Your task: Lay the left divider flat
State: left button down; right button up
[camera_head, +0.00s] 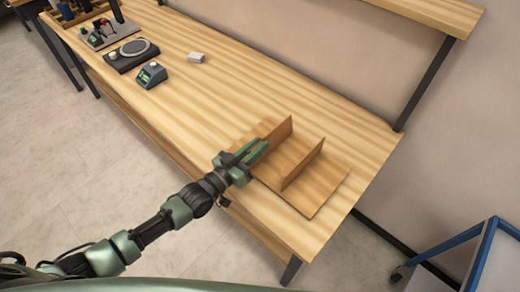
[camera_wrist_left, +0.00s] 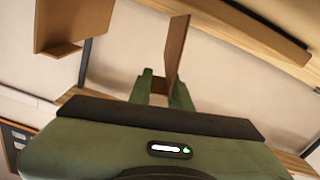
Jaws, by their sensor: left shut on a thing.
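A thin brown wooden board (camera_head: 325,184) lies at the near right part of the workbench. Two thin upright panels stand at it, the left divider (camera_head: 278,133) and the right divider (camera_head: 303,164). My left gripper (camera_head: 261,151) is shut on the near end of the left divider, which stands upright. In the left wrist view a thin panel (camera_wrist_left: 177,48), seemingly the left divider, rises at the green fingers (camera_wrist_left: 162,88). Another brown panel (camera_wrist_left: 72,22) shows at the upper left there. My right gripper is not in view.
The wooden workbench (camera_head: 225,105) is clear between the board and the devices. A blue cart (camera_head: 450,243) is at the right.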

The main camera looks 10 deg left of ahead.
pick_arm(q)
jog(key=shift+w+a+f+n+b, duration=0.25)
jog(key=shift+a+n+b, duration=0.2)
jog(key=shift+n, duration=0.3)
jog(key=shift+w+a+f+n+b, duration=0.1)
jog(key=shift+w+a+n+b, duration=0.25)
jog(key=shift+n+b, duration=0.35)
jog(key=shift+w+a+f+n+b, duration=0.25)
jog(key=shift+a+n+b, duration=0.15)
jog(key=shift+n, duration=0.45)
jog(key=c, duration=1.4)
grip_release()
jog(key=shift+r, duration=0.1)
jog(key=shift+o, duration=0.2)
jog(key=shift+s+a, duration=0.25)
jog(key=v, duration=0.7)
jog(key=shift+s+b, duration=0.1)
jog(key=shift+b, duration=0.3)
